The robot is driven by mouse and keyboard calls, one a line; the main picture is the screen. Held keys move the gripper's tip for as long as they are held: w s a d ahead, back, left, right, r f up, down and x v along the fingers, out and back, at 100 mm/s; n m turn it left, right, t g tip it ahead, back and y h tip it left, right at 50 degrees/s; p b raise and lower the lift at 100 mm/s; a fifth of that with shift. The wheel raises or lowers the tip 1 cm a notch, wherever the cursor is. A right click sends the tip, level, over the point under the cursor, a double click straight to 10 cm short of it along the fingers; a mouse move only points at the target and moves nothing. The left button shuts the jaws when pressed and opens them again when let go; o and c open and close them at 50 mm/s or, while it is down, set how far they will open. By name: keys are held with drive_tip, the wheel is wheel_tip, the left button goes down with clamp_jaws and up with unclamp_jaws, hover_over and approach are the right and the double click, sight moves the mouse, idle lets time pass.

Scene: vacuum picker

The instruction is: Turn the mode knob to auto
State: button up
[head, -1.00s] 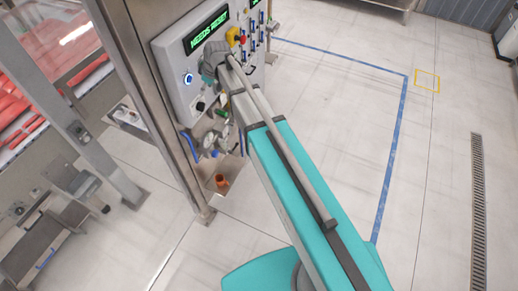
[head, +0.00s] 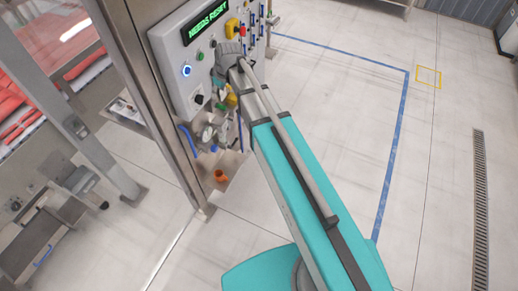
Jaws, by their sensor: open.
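The control panel (head: 172,72) is a light grey box on a steel post, with a green-lit display (head: 205,22) reading "NEEDS RESET". A small black knob (head: 199,99) on a pale plate sits low on its front, and looks like the mode knob. Its pointer direction and labels are too small to read. My gripper (head: 218,84) is at the end of my arm, in front of the panel, to the right of and above the black knob, apart from it. It is open, and its fingers are small and partly hidden by my wrist. Nothing shows in it.
A blue-ringed button (head: 187,71) and a green button (head: 200,56) are on the panel. A yellow part with a red button (head: 242,30) is at its upper right. Gauges and piping (head: 212,132) hang below. The floor (head: 330,100) to the right is clear.

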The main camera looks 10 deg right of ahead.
drive_tip(key=s+d+f+m+h+b, duration=0.1)
drive_tip(key=s+d+f+m+b, duration=0.2)
drive_tip(key=s+d+f+b, duration=0.3)
drive_tip(key=s+d+f+m+g+h+b, duration=0.1)
drive_tip(key=s+d+f+m+b, duration=0.2)
drive_tip(key=s+d+f+b, duration=0.3)
wheel_tip(320, 180, down, 7)
drive_tip(key=s+b, duration=0.2)
drive_tip(key=b, duration=0.3)
drive_tip(key=shift+g, duration=0.3)
drive_tip(key=shift+s+d, duration=0.1)
drive_tip(key=shift+s, duration=0.05)
drive_tip(key=s+d+m+h, duration=0.1)
drive_tip(key=s+d+m, duration=0.1)
drive_tip(key=s, duration=0.3)
drive_tip(key=shift+s+d+m+g, duration=0.15)
drive_tip(key=shift+d+m+g, duration=0.25)
drive_tip(key=shift+d, duration=0.2)
idle(1.6)
